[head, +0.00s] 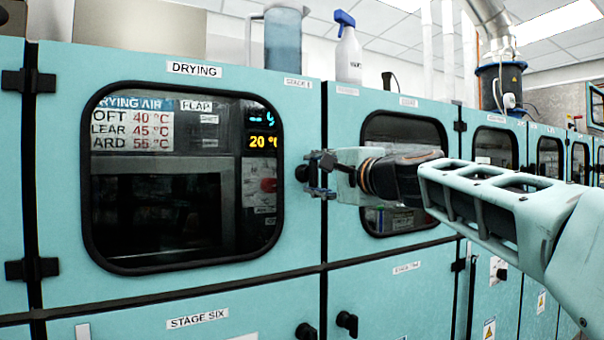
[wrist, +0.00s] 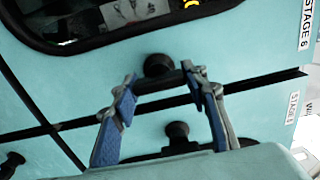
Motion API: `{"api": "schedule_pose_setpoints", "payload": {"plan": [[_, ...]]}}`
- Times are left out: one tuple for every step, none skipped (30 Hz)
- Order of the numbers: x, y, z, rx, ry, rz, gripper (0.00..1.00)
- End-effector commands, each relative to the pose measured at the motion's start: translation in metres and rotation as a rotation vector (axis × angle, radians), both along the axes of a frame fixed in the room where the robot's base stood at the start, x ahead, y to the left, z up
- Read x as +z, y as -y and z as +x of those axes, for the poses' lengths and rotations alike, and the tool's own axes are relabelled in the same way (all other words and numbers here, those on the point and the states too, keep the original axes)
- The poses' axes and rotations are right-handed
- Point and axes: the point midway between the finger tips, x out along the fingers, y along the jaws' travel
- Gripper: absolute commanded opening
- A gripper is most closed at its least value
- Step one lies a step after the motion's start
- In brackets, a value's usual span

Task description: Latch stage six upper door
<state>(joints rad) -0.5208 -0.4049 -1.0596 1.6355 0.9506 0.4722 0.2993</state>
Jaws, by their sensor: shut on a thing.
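The stage six upper door (head: 190,72) is the teal panel marked DRYING, with a dark window, on the left in the head view. It looks flush with the panels around it. Its round black knob (head: 302,173) sits at its right edge, and also shows in the wrist view (wrist: 158,65). My gripper (head: 321,173) reaches in from the right and is shut on this knob. In the wrist view my two blue-grey fingers (wrist: 158,78) stand on either side of the knob. The exact contact is hard to see, and I cannot tell the latch's angle.
Right of the seam is another teal door with a window (head: 385,127), partly behind my arm. Its black knob (wrist: 178,131) lies between my fingers' lower parts in the wrist view. Lower doors have knobs (head: 346,322). A jug (head: 283,38) and spray bottle (head: 348,55) stand on top.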

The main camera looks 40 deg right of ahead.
Motion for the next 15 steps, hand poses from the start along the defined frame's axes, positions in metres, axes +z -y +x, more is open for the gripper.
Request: {"api": "schedule_pose_setpoints", "payload": {"plan": [[-0.0002, -0.0006, 0.0003, 0.001, 0.0, 0.006, 0.17], [-0.0002, -0.0006, 0.0003, 0.001, 0.001, 0.009, 0.17], [-0.0002, -0.0006, 0.0003, 0.001, 0.001, 0.012, 0.17], [-0.0002, -0.0006, 0.0003, 0.001, 0.001, 0.013, 0.17], [-0.0002, -0.0007, 0.0003, 0.001, 0.001, 0.014, 0.17], [-0.0002, -0.0007, 0.0003, 0.002, 0.001, 0.015, 0.17], [-0.0002, -0.0007, 0.0003, 0.002, 0.002, 0.016, 0.17], [-0.0002, -0.0007, 0.0003, 0.002, 0.002, 0.016, 0.17], [-0.0002, -0.0007, 0.0003, 0.002, 0.002, 0.016, 0.17], [-0.0002, -0.0007, 0.0003, 0.002, 0.002, 0.016, 0.17], [-0.0002, -0.0007, 0.0003, 0.002, 0.002, 0.016, 0.17], [-0.0002, -0.0008, 0.0003, 0.002, 0.002, 0.016, 0.17], [-0.0002, -0.0008, 0.0003, 0.002, 0.002, 0.016, 0.17], [-0.0002, -0.0008, 0.0003, 0.002, 0.002, 0.016, 0.17], [-0.0002, -0.0008, 0.0003, 0.002, 0.002, 0.016, 0.44]]}}
